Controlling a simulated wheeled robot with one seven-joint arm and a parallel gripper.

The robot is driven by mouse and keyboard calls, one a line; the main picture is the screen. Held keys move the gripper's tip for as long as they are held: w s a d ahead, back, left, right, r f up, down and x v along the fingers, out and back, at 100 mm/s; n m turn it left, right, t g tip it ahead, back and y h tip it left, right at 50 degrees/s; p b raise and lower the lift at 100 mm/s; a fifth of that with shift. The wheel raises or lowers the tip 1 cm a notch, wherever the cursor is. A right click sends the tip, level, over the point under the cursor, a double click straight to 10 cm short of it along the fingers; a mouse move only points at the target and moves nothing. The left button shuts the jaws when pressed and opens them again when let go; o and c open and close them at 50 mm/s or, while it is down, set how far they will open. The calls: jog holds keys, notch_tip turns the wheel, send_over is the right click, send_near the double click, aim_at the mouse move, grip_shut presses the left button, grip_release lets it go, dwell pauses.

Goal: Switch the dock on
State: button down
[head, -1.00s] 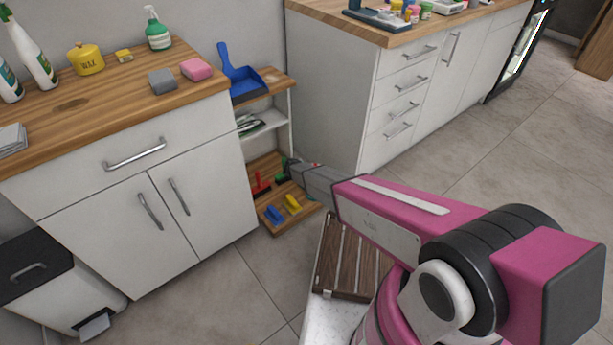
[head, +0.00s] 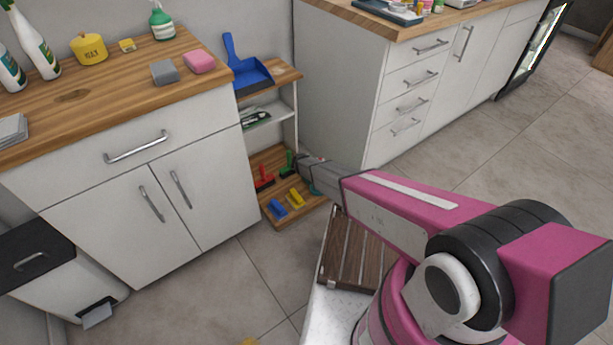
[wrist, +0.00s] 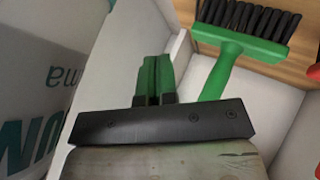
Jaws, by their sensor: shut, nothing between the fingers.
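I cannot pick out a dock or its switch in either view. My gripper (wrist: 155,78) is shut and empty in the wrist view, its narrow green fingers together above a dark crossbar. In the head view its far end (head: 305,166) is beside the low open shelf unit (head: 294,122), in front of the lower boards, and the fingers are hard to make out. A green brush with black bristles (wrist: 240,45) lies just beyond and right of the fingers in the wrist view. I cannot tell whether they touch.
Red (head: 264,177), blue (head: 277,208) and yellow (head: 296,198) items sit on the low boards. A blue dustpan (head: 245,72) is on the top shelf. White cabinets (head: 150,210) stand left, more drawers (head: 410,105) right. A bin (head: 60,270) is lower left. Floor is open at right.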

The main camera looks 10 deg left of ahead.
jog(key=shift+f, duration=3.05)
jog(key=shift+f, duration=0.15)
jog(key=shift+f, duration=0.3)
jog(key=shift+f, duration=0.2)
dwell(0.5)
jog(key=shift+r, duration=0.7)
jog(key=shift+r, duration=2.5)
